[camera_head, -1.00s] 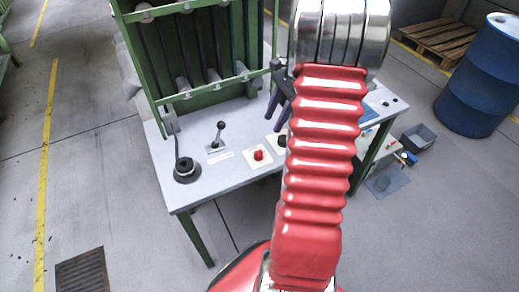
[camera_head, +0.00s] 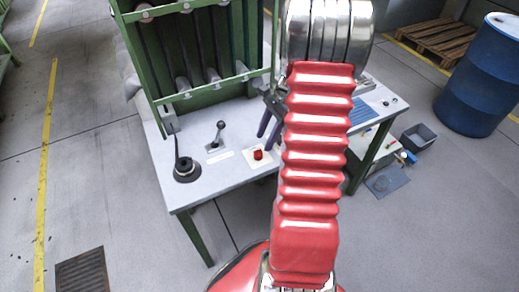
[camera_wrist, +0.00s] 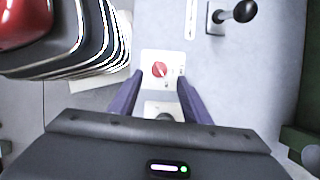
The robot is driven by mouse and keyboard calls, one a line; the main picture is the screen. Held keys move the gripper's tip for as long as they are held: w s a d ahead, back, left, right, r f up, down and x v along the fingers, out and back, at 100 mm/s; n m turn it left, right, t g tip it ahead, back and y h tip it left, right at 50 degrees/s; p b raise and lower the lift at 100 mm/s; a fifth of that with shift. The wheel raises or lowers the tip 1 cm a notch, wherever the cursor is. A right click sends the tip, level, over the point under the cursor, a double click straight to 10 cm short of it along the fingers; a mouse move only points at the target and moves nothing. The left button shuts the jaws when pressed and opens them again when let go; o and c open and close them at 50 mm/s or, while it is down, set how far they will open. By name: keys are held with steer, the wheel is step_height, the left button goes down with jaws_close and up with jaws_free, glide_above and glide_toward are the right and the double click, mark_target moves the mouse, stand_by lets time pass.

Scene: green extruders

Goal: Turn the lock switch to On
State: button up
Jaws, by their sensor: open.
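A red switch knob (camera_wrist: 160,69) sits on a white plate (camera_wrist: 150,86) with small labels beside it. It also shows in the head view as a red knob (camera_head: 258,155) on the bench top. A second white plate with a dark round knob (camera_wrist: 165,116) lies nearer my gripper's base in the wrist view, partly hidden by the gripper body. Which knob is the lock switch cannot be read. My gripper (camera_wrist: 160,80) is open and empty, its purple fingers either side of the plates. In the head view my gripper (camera_head: 268,131) is above the bench, near the red knob.
A black lever (camera_head: 219,131) and a round black base with a tall stick (camera_head: 185,170) stand left on the bench (camera_head: 225,175). A green frame (camera_head: 158,60) rises behind. A blue drum (camera_head: 480,85), a grey bin (camera_head: 420,136) and a pallet (camera_head: 432,40) stand right.

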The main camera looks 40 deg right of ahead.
mark_target(259, 150)
steer(key=x, duration=0.6)
steer(key=shift+c, duration=0.5)
steer(key=shift+r, duration=0.1)
steer(key=c, duration=0.9)
